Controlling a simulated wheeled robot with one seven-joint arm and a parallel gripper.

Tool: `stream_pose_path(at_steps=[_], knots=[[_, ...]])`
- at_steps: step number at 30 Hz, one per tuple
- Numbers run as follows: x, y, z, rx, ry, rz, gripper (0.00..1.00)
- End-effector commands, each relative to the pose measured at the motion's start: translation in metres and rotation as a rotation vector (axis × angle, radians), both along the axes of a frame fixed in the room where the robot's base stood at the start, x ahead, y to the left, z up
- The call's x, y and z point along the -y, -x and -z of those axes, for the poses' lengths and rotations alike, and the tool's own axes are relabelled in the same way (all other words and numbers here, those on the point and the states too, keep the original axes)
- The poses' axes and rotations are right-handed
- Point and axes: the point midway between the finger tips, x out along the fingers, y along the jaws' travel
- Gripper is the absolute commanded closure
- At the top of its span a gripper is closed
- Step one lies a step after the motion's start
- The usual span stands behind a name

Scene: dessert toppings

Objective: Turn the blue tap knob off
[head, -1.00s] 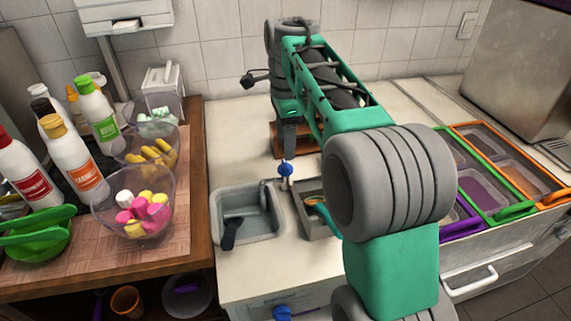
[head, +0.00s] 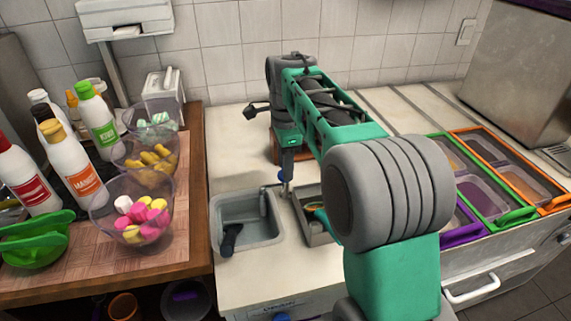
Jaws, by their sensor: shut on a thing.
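A dark-handled tool (head: 230,238) lies in the sink. A grey tray (head: 318,236) with utensils sits just right of it, partly behind my arm. Lidded coloured containers (head: 483,187) stand at the right. Bottles (head: 70,160) and clear bowls (head: 135,215) fill the wooden counter at left.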

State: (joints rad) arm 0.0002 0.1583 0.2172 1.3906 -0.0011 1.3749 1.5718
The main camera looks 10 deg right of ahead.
Motion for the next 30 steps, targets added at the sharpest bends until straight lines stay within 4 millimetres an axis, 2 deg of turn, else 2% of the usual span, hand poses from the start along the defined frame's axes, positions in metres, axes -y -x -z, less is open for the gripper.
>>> stream_pose_path(at_steps=[1,11,20,30], knots=[[0.0,0.0002,0.0,-0.001,0.0,0.0,0.74],[0.0,0.0003,0.0,-0.001,0.0,0.0,1.0],[0.0,0.0004,-0.0009,-0.002,0.0,-0.027,1.0],[0.0001,0.0004,-0.0027,-0.003,0.0,-0.215,1.0]])
